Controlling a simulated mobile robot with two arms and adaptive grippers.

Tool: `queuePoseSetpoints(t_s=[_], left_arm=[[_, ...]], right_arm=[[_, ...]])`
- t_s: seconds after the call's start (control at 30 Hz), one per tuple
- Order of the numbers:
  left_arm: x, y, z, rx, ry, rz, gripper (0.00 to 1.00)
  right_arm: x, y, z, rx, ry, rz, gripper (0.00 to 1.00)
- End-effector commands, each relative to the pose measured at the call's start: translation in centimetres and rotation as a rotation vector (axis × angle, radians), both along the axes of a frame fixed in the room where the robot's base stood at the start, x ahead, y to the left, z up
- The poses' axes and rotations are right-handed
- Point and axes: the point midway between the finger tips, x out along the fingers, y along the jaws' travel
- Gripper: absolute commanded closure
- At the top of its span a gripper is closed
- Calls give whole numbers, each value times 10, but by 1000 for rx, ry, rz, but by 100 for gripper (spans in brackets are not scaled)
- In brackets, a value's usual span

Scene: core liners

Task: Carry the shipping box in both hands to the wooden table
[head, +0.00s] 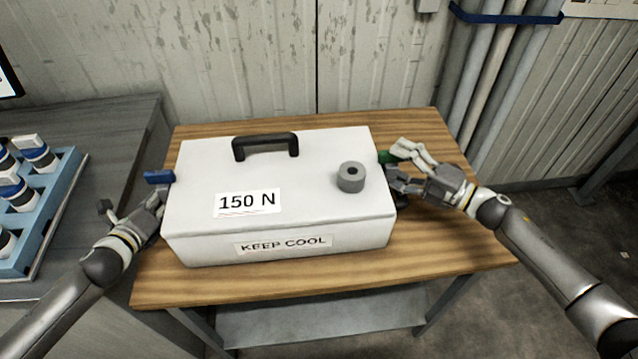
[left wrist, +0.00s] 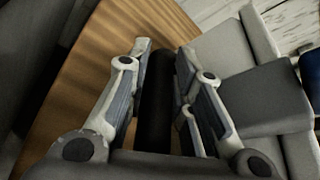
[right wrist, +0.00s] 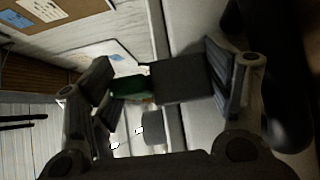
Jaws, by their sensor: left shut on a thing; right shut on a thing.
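The shipping box (head: 270,185) is white, with a black top handle (head: 265,145) and labels reading "150 N" and "KEEP COOL". It is level over the wooden table (head: 420,265); I cannot tell whether its base touches the top. My left gripper (head: 157,195) is at the box's left side by a blue tab (head: 158,177). In the left wrist view its fingers are shut on a black side handle (left wrist: 156,95).
A grey ring-shaped weight (head: 351,178) stands on the box lid. A grey counter (head: 95,130) with a blue tray of jars (head: 60,205) is at the left. A corrugated wall (head: 280,60) is behind the table, with pipes (head: 490,80) at the right.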

Motion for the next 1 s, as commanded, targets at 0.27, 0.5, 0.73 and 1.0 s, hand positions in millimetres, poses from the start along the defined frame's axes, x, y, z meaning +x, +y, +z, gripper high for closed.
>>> queuePoseSetpoints(t_s=[0.27, 0.5, 0.73, 1.0], left_arm=[[3, -1, -4, -2, -14, -5, 100], [0, -1, -12, -1, 0, -1, 57], [0, -1, -11, -1, -1, -3, 57], [-7, 0, -10, -1, 0, -3, 57]], right_arm=[[1, 1, -4, 9, -12, 3, 98], [0, 1, -11, 1, -1, 1, 5], [0, 0, -11, 0, 0, 0, 5], [0, 0, -11, 0, 0, 0, 5]])
